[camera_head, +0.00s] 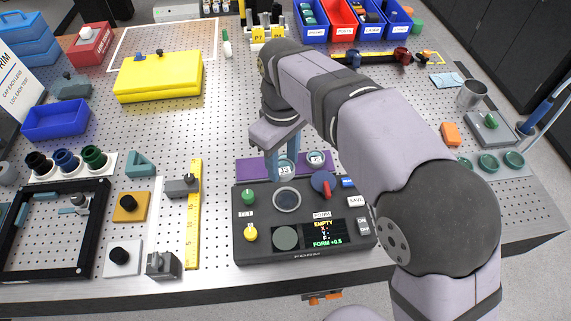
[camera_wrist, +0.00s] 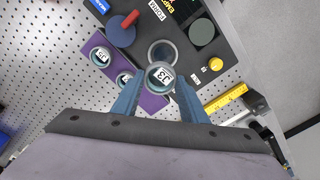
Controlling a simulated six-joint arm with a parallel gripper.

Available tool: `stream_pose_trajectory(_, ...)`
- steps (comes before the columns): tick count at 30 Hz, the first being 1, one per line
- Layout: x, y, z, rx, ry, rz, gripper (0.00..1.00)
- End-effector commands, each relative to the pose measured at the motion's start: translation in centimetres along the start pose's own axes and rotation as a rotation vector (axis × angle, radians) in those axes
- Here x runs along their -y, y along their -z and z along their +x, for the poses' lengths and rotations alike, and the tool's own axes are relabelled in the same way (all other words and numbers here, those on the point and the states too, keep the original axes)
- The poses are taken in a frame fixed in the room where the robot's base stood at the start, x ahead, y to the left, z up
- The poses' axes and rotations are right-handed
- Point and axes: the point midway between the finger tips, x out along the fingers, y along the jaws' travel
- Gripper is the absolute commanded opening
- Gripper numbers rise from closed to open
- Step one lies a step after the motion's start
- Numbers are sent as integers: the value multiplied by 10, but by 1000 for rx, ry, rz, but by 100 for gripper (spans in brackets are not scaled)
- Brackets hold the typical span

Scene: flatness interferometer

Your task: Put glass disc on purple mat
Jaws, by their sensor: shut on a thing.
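My gripper (camera_head: 283,160) points down over the purple mat (camera_head: 252,168) and is shut on a round glass disc (camera_head: 286,170) labelled J3. In the wrist view the blue fingers (camera_wrist: 160,88) hold this disc (camera_wrist: 160,76) between their tips. It overlaps the edge between the purple mat (camera_wrist: 152,103) and the instrument; its exact height is unclear. Another labelled disc (camera_wrist: 100,56) lies on the mat, with a further disc (camera_wrist: 124,78) beside my finger, partly hidden. One of these discs (camera_head: 317,157) shows in the head view.
The dark instrument (camera_head: 340,255) stands directly in front of the mat, with an empty-looking round seat (camera_head: 286,200), a red-and-blue knob (camera_head: 323,183) and a display reading EMPTY. A yellow ruler (camera_head: 193,225) lies to the left. The perforated table is clear behind the mat's left side.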

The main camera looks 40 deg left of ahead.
Motion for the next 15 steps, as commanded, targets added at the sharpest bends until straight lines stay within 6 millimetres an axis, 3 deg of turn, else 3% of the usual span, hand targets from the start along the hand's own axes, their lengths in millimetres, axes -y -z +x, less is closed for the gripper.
stream_pose_trajectory(7, -11, 41, -10, 1, 0, 27, 16)
stream_pose_trajectory(15, -18, 86, -8, 3, 1, 67, 16)
